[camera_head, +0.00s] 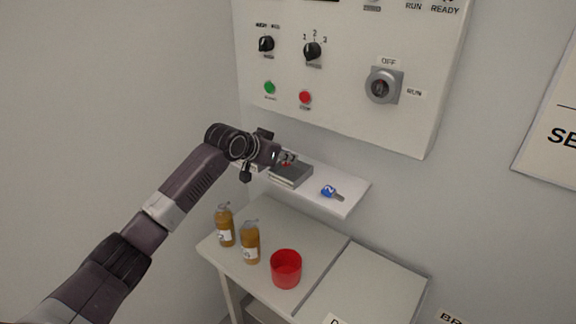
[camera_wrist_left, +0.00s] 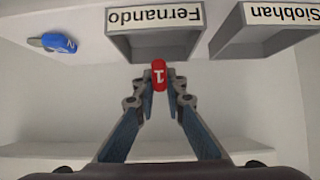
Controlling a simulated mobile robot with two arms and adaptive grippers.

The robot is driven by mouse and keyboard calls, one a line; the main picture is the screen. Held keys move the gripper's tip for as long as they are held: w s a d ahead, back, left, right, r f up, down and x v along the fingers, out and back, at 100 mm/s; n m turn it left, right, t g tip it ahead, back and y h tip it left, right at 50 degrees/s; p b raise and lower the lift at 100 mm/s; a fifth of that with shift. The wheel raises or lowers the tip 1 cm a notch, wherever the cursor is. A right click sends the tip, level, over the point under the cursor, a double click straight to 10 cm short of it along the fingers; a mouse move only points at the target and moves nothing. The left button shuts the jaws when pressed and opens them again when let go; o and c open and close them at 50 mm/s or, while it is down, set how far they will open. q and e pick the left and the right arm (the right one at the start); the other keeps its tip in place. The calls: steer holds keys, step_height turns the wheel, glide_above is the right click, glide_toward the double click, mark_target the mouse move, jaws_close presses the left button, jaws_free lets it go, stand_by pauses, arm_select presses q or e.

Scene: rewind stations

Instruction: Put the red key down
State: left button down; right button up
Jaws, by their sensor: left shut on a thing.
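My left gripper (camera_wrist_left: 158,98) is shut on the red key (camera_wrist_left: 160,75), which carries a white number 1. In the left wrist view the key's red head shows between the fingertips, in front of a grey open box labelled Fernando (camera_wrist_left: 155,40). Whether the key touches the box or shelf I cannot tell. In the head view the left gripper (camera_head: 282,158) is over the left part of the white shelf (camera_head: 345,205), beside the grey box (camera_head: 291,174). Only a small bit of red shows there. My right gripper is not in view.
A blue key (camera_head: 331,192) numbered 2 lies on the shelf; it also shows in the left wrist view (camera_wrist_left: 52,42). A box labelled Siobhan (camera_wrist_left: 265,40) stands beside the Fernando box. Below are two amber bottles (camera_head: 250,243) and a red cup (camera_head: 286,268). A control panel (camera_head: 345,75) hangs above.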

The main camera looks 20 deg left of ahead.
mark_target(284, 165)
arm_select(q)
step_height(284, 165, down, 3)
steer(key=shift+d+f+p, duration=0.1)
steer(key=shift+f+p, duration=0.1)
steer(key=shift+p, duration=0.3)
steer(key=shift+f, duration=0.2)
steer(key=shift+f, duration=0.15)
steer(key=c, duration=2)
jaws_free()
